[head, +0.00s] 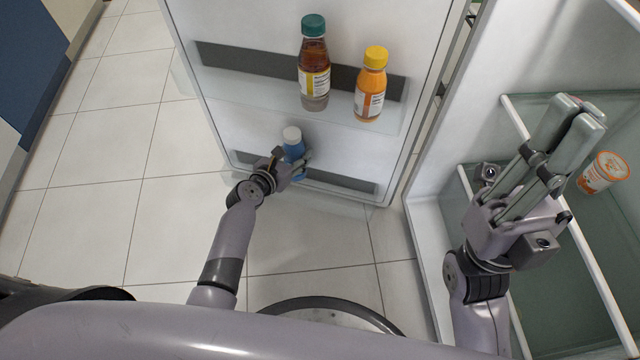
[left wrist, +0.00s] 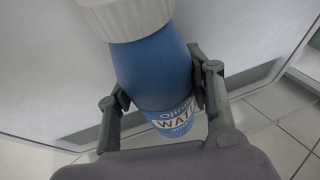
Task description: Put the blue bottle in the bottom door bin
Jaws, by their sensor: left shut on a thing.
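The blue bottle (head: 293,148) has a white cap and stands roughly upright at the bottom door bin (head: 345,182) on the inside of the open fridge door. My left gripper (head: 294,166) is shut on the bottle. In the left wrist view the blue bottle (left wrist: 152,70) sits between the fingers of my left gripper (left wrist: 160,95), tilted in the picture, its label facing me. I cannot tell whether its base touches the bin floor. My right gripper (head: 580,110) is raised before the fridge shelves on the right, its fingers close together; nothing shows between them.
A dark bottle with a teal cap (head: 314,65) and an orange bottle with a yellow cap (head: 371,85) stand in the upper door bin (head: 225,80). A white and orange tub (head: 603,172) is on a fridge shelf. Tiled floor (head: 110,150) lies open at left.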

